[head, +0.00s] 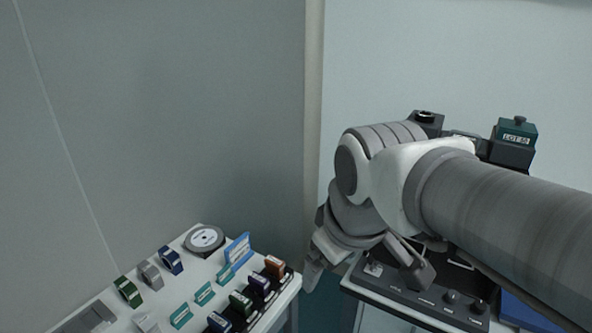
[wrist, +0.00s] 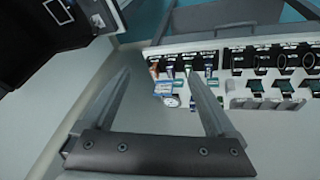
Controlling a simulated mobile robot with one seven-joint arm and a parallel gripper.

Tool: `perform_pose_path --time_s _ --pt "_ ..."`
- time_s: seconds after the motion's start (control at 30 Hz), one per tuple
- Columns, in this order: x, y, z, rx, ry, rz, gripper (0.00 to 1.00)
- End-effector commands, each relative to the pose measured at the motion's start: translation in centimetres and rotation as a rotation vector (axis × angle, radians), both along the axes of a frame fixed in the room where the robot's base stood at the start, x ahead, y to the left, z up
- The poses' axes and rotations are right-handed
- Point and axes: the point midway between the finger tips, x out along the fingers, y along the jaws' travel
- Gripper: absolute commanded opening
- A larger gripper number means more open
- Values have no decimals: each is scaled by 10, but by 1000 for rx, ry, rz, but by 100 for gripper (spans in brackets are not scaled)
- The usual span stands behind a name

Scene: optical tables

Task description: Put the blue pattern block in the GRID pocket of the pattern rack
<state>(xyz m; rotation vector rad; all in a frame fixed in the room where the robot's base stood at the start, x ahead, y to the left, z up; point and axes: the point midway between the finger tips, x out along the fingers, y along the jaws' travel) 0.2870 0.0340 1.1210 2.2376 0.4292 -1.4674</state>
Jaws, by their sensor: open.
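Two dark-blue blocks show in the head view: one (head: 171,260) stands among loose blocks on the white left table, and another (head: 219,322) is in the near row at the bottom edge. I cannot tell which is the pattern block. A dark rack row (head: 288,277) on that table's right edge holds orange, purple, green and blue blocks. No GRID label is readable. My gripper (wrist: 158,75) is open and empty in the wrist view, fingers spread. In the head view it hangs between the two tables, partly hidden by my arm, apart from the blocks.
The white left table (head: 205,280) also carries a round disc (head: 204,238), a blue sign (head: 238,250), a green block (head: 128,291) and a grey block (head: 150,273). At right, a bench with dark equipment (head: 400,297) and a teal box (head: 515,132) lies behind my arm. A wall stands behind.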

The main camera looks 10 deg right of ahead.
Motion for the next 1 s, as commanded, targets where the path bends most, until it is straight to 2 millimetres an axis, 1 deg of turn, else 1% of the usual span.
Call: perform_pose_path --time_s 0.03,0.1,0.2,0.3,0.4,0.63,0.7,0.77,0.83,1.0 --pt "-13 -10 -5 40 -12 -110 92" --pt "-24 -20 -6 97 -37 -245 92" --pt "-35 -29 -8 161 -65 -386 92" --pt "-41 -33 -9 199 -81 -464 92" --pt "-43 -35 -10 213 -84 -493 92" --pt "-43 -35 -10 213 -83 -494 92" --pt "-43 -35 -7 213 -84 -493 92" --pt "-43 -35 -1 214 -83 -493 92" --pt "-43 -35 9 213 -83 -492 92" --pt "-43 -35 40 213 -83 -491 92"
